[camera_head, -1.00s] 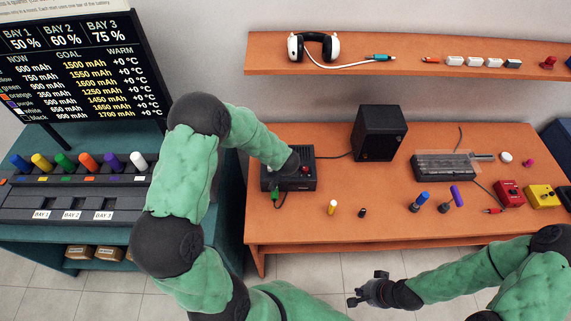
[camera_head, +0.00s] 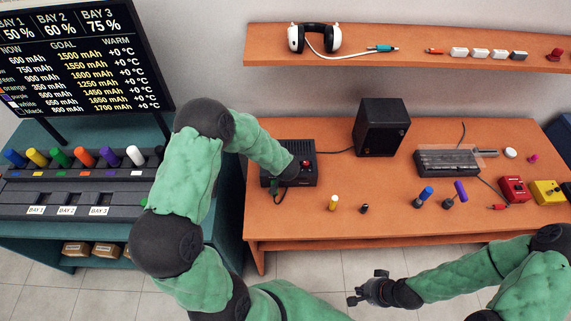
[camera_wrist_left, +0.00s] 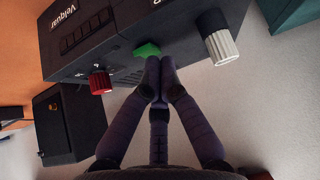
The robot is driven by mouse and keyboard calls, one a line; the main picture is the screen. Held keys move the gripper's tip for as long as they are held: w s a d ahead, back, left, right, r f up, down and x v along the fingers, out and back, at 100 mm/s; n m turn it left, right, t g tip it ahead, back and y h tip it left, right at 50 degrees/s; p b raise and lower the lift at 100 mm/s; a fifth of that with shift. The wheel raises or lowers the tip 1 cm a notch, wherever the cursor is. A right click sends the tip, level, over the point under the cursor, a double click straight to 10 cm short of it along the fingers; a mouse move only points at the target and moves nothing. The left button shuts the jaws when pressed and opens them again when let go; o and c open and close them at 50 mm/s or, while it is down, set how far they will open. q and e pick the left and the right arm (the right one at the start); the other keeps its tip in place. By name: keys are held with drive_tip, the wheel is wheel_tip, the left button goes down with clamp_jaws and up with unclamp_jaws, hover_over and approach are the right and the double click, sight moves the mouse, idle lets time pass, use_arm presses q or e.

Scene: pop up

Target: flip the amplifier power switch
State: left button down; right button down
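The amplifier (camera_head: 290,148) is a black box at the left end of the orange desk. Its front shows close in the left wrist view (camera_wrist_left: 82,45), with a red knob (camera_wrist_left: 100,82), a white knob (camera_wrist_left: 220,45) and a green piece (camera_wrist_left: 147,50) between them. I cannot tell whether the green piece is the power switch. My left gripper (camera_wrist_left: 160,65) has its fingertips together just at the green piece; contact is unclear. In the head view my left arm hides part of the amplifier. My right gripper (camera_head: 367,287) is open and empty in front of the desk.
A black speaker (camera_head: 381,128) stands right of the amplifier. A yellow-topped piece (camera_head: 333,203) and a small black one (camera_head: 364,209) lie in front. A shelf (camera_head: 380,58) with headphones (camera_head: 314,38) is above. A teal bench with a charger (camera_head: 65,200) stands left.

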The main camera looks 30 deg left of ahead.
use_arm(q)
drive_tip(key=shift+s+d+f+t+b, duration=0.15)
drive_tip(key=shift+f+b, duration=0.15)
drive_tip(key=shift+b, duration=0.2)
drive_tip(key=shift+s+f+t+b, duration=0.15)
drive_tip(key=shift+f+b, duration=0.1)
drive_tip(key=shift+b, duration=0.25)
drive_tip(key=shift+w+r, duration=0.1)
drive_tip(key=shift+r, duration=0.2)
use_arm(e)
wheel_tip(320, 180, down, 2)
drive_tip(key=shift+f, duration=0.1)
use_arm(q)
drive_tip(key=shift+w+p, duration=0.2)
drive_tip(key=shift+p, duration=0.2)
drive_tip(key=shift+w+a+r+p, duration=0.2)
drive_tip(key=shift+w+a+p, duration=0.15)
drive_tip(key=shift+w+a, duration=0.15)
use_arm(e)
drive_tip(key=shift+r, duration=0.5)
